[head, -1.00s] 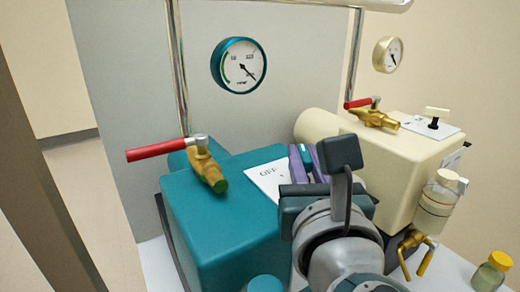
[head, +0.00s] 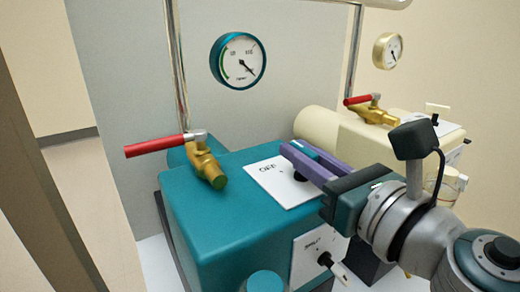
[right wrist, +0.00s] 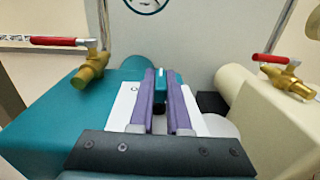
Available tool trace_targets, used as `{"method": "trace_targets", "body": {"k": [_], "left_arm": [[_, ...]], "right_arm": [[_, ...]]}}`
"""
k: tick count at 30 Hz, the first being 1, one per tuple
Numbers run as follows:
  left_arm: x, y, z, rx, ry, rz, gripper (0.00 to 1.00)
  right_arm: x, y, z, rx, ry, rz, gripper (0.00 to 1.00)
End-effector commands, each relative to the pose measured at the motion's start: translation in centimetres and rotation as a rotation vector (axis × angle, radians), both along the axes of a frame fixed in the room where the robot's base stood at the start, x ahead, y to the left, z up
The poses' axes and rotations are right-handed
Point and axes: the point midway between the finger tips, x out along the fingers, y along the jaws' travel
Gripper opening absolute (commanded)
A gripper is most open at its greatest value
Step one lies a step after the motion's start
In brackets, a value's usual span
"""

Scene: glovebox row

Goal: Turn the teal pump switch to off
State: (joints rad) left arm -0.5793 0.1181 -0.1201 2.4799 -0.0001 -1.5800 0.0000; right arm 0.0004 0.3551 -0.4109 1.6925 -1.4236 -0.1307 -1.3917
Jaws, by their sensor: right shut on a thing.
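The teal pump (head: 225,215) stands at the middle of the head view, with a white plate (head: 270,183) marked OFF on top. My right gripper (head: 298,152) reaches in from the right, its purple fingers pointing up and left over the plate. It is shut on the teal switch handle, which shows between the fingers in the right wrist view (right wrist: 160,78). The switch's black base (head: 299,175) shows just below the fingers. The rest of the plate's lettering is hidden by the gripper. My left gripper is not in view.
A cream pump (head: 335,145) stands to the right, partly behind my right wrist. A brass valve with a red handle (head: 165,145) rises at the teal pump's back left. A second knob (head: 325,260) sits on the pump's front plate, below my gripper.

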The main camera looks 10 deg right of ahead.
Motion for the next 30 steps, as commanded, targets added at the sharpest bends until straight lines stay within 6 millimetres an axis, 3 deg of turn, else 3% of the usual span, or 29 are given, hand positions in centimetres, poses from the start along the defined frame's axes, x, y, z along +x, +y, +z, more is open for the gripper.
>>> {"method": "trace_targets", "body": {"k": [18,19,21,26,30], "left_arm": [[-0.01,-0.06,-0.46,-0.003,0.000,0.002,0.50],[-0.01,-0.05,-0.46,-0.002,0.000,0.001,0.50],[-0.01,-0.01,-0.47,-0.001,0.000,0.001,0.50],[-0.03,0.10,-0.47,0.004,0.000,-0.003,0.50],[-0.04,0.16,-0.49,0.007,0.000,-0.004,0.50]], "right_arm": [[0.01,0.00,0.00,0.000,0.000,0.051,0.00],[0.01,0.00,0.00,0.000,0.000,0.051,0.18],[0.01,0.00,0.00,0.000,0.000,0.051,0.26],[0.01,0.00,0.00,0.000,0.000,0.050,0.44],[0.01,0.01,0.00,0.000,0.000,0.050,0.45]]}}
